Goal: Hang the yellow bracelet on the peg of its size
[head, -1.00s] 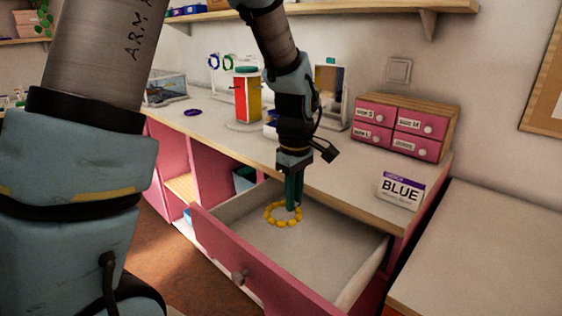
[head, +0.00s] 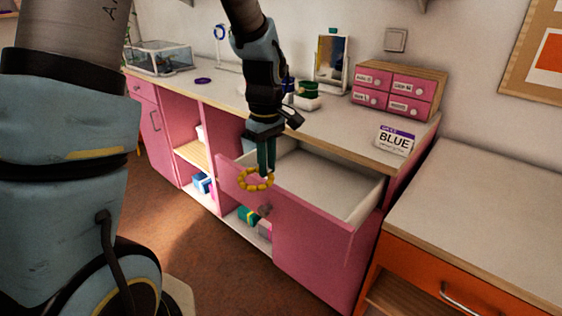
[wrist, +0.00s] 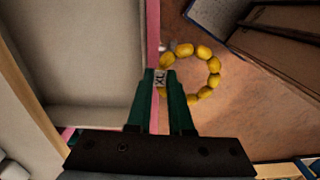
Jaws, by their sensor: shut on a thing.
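The yellow bracelet (head: 255,189), a ring of round beads, hangs from my gripper (head: 266,172) over the front edge of the open pink drawer. In the wrist view the bracelet (wrist: 204,51) lies beyond the green fingers, outside the drawer's front, with floor below it. A white stand (head: 229,62) on the counter at the back bears a blue bracelet (head: 219,32); my arm hides part of the stand, and no peg sizes are readable.
The pulled-out drawer (head: 310,185) looks empty. A card reading BLUE (head: 394,140), a pink box of small drawers (head: 400,90), a mirror (head: 331,58) and a green cup (head: 308,89) stand on the counter. A purple ring (head: 203,80) lies flat there. An orange-fronted table (head: 460,200) is at right.

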